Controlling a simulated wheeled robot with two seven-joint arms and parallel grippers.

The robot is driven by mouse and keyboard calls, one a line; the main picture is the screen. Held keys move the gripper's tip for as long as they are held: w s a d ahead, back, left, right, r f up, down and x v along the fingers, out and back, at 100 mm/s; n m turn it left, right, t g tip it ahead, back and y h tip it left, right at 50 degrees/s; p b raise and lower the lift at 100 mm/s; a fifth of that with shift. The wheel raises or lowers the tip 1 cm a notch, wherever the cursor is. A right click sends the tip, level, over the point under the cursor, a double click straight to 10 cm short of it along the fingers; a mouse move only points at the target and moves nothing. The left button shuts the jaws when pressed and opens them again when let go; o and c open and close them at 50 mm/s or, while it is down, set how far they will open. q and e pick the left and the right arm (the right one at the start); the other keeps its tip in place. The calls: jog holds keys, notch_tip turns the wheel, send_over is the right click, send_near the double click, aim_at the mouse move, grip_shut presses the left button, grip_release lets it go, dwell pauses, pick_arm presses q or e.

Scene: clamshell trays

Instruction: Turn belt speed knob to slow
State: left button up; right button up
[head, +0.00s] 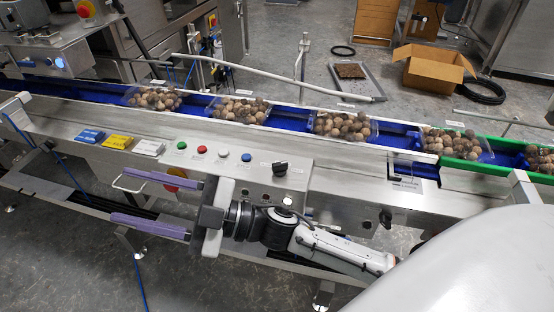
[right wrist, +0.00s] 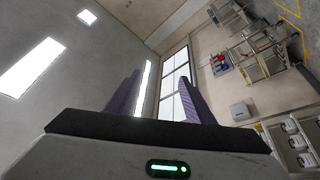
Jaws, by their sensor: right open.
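The belt speed knob (head: 280,168) is a black rotary knob on the steel control panel (head: 315,178) in front of the blue belt. Its exact setting is too small to read. My right gripper (head: 155,198) is open and empty, in front of the panel, with its purple fingers pointing left in the head view. It is to the lower left of the knob and apart from it. The right wrist view shows the two purple fingers (right wrist: 160,100) spread, with nothing between them. My left gripper is not in view.
Green, red, white and blue buttons (head: 246,157) line the panel left of the knob. Blue, yellow and white blocks (head: 118,141) lie further left. Clear trays of brown round items (head: 342,125) sit on the blue belt (head: 290,117). A cardboard box (head: 432,68) stands on the floor behind.

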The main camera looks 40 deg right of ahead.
jog(key=s+a+r+n+g+y, duration=0.3)
jog(key=n+g, duration=0.4)
jog(key=n, duration=0.1)
jog(key=n+g+h+b, duration=0.2)
jog(key=n+g+h, duration=0.35)
jog(key=h, duration=1.55)
send_over(280, 164)
jog(key=f, duration=0.2)
notch_tip(280, 164, down, 9)
jog(key=shift+f+b, duration=0.2)
jog(key=shift+b, duration=0.15)
jog(key=c, duration=1)
